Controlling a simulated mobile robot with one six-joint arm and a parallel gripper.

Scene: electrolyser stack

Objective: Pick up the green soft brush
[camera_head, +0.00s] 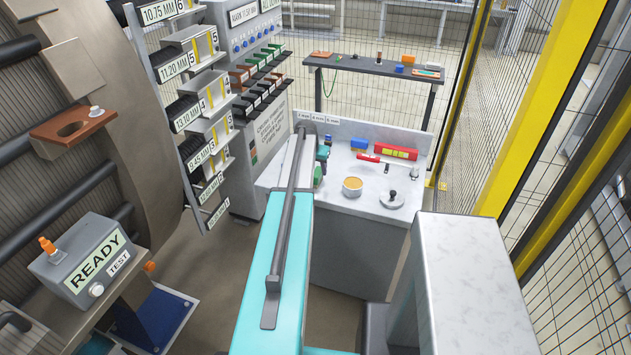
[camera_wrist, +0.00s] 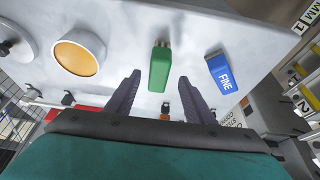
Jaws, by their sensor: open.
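The green soft brush (camera_wrist: 159,69) lies on the pale bench top in the wrist view, with a small brownish end at its top. No wording on it can be read. My gripper (camera_wrist: 160,88) is open and empty, with its two dark fingers spread to either side below the brush. The brush's lower end lies between the lines of the fingertips. I cannot tell the height of the fingers above the bench. In the head view a small green part (camera_head: 318,177) shows beside my arm, which hides much of that bench end; my fingers are not clear there.
A blue block marked FINE (camera_wrist: 222,74) lies right of the brush, and a tin with orange-yellow contents (camera_wrist: 79,52) stands left. The head view shows this tin (camera_head: 352,187), a lid-like disc (camera_head: 391,199) and a red level (camera_head: 395,152) on the bench. Yellow-framed mesh fencing stands right.

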